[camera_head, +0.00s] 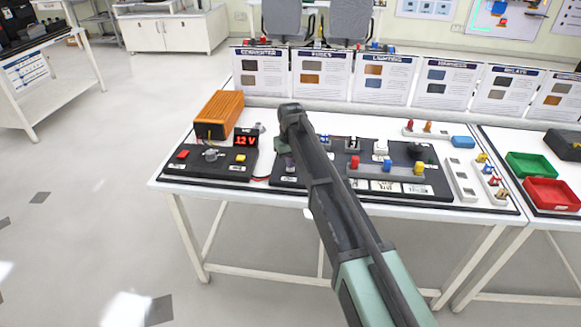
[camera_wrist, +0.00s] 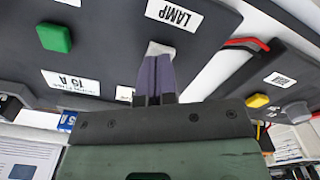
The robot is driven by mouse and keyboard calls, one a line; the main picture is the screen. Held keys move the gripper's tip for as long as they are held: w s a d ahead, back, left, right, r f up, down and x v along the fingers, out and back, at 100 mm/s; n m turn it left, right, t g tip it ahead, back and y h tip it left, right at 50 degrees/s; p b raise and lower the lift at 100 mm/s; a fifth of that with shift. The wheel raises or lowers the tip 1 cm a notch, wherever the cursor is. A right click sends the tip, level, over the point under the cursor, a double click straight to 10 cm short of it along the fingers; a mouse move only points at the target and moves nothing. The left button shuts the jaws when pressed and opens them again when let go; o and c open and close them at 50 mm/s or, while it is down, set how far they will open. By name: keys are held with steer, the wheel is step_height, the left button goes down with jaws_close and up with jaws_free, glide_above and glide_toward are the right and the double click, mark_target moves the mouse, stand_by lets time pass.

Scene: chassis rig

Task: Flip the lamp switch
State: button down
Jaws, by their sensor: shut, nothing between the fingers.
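The LAMP label (camera_wrist: 174,14) is on a dark panel in the wrist view. A small light grey piece (camera_wrist: 160,47), apparently the lamp switch, sits just below the label, partly hidden by my fingers. My gripper (camera_wrist: 155,62) is shut and empty, its purple-grey fingertips right at this piece; I cannot tell whether they touch. In the head view my gripper (camera_head: 289,164) points down over the left part of the dark panel (camera_head: 433,185) on the white table. My arm hides part of that panel, and the lamp switch cannot be made out there.
A green button (camera_wrist: 54,38) and a 15 A label (camera_wrist: 72,82) are near the fingers. An orange box (camera_head: 218,114) and a 12 V display (camera_head: 246,138) stand left of my gripper. Upright cards line the back.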

steer(key=shift+f+b, duration=0.55)
steer(key=shift+f, duration=0.1)
steer(key=shift+r, duration=0.1)
step_height(320, 180, up, 7)
steer(key=p, duration=0.7)
steer(key=shift+s, duration=0.25)
steer(key=s+d+r+m+p, duration=0.2)
steer(key=s+d, duration=0.9)
steer(key=s, duration=0.4)
steer(key=s+d+r+m+p, duration=0.3)
steer(key=s+d, duration=0.8)
steer(key=s, duration=0.4)
steer(key=shift+s, duration=0.4)
